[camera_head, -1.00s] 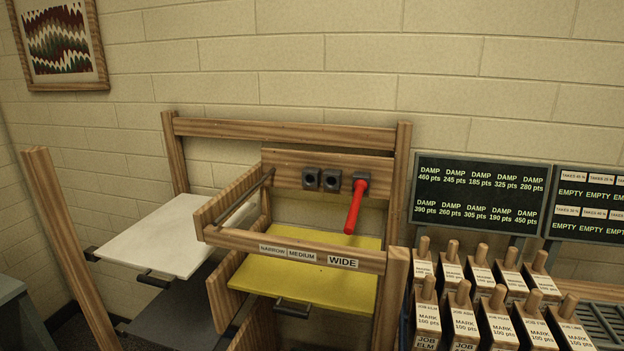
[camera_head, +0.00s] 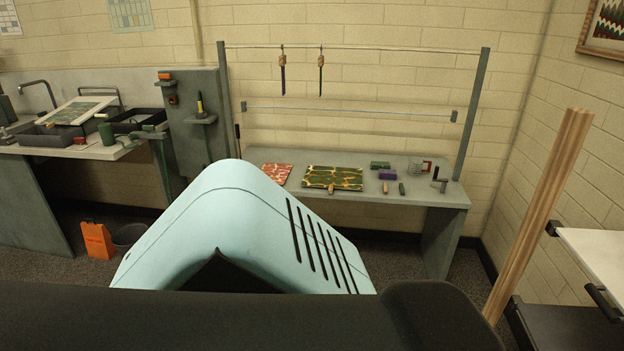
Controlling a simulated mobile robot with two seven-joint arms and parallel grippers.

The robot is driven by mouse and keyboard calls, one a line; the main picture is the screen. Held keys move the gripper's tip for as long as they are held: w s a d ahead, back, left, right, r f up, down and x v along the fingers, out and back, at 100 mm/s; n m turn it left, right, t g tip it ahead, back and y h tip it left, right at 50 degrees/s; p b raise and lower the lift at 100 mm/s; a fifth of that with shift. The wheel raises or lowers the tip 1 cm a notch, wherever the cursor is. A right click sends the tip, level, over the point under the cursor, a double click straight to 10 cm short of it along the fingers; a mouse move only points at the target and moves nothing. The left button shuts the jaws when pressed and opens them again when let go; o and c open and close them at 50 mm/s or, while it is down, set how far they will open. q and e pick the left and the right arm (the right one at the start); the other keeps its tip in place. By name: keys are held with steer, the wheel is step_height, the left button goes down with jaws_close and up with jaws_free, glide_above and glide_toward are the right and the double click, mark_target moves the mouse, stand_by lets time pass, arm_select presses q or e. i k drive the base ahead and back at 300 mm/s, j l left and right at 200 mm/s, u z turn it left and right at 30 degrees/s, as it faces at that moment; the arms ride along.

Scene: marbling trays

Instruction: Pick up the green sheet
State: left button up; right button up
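A green marbled sheet (camera_head: 350,178) with yellowish blotches lies flat on the grey table under the hanging rack, a small light-brown piece at its front edge. A red marbled sheet (camera_head: 268,173) lies to its left, partly hidden behind a pale blue body part of mine. Another green-patterned sheet (camera_head: 80,108) rests on a tilted white board over the sink counter at the left. Neither of my grippers shows in the head view.
The grey table (camera_head: 428,196) also holds green and purple blocks (camera_head: 387,174) and a small metal device (camera_head: 440,182). Two strips hang from the rack rail (camera_head: 350,47). An orange container (camera_head: 97,240) stands on the floor. A wooden post (camera_head: 540,215) and white shelf (camera_head: 600,250) stand at right.

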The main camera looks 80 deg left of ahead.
mark_target(330, 177)
steer(key=u, duration=2.5)
steer(key=i+l+u, duration=0.25)
steer(key=i, duration=0.25)
steer(key=i+l+u, duration=0.25)
steer(key=i, duration=0.2)
steer(key=i+l+u, duration=0.25)
steer(key=i+l, duration=0.1)
steer(key=i, duration=0.15)
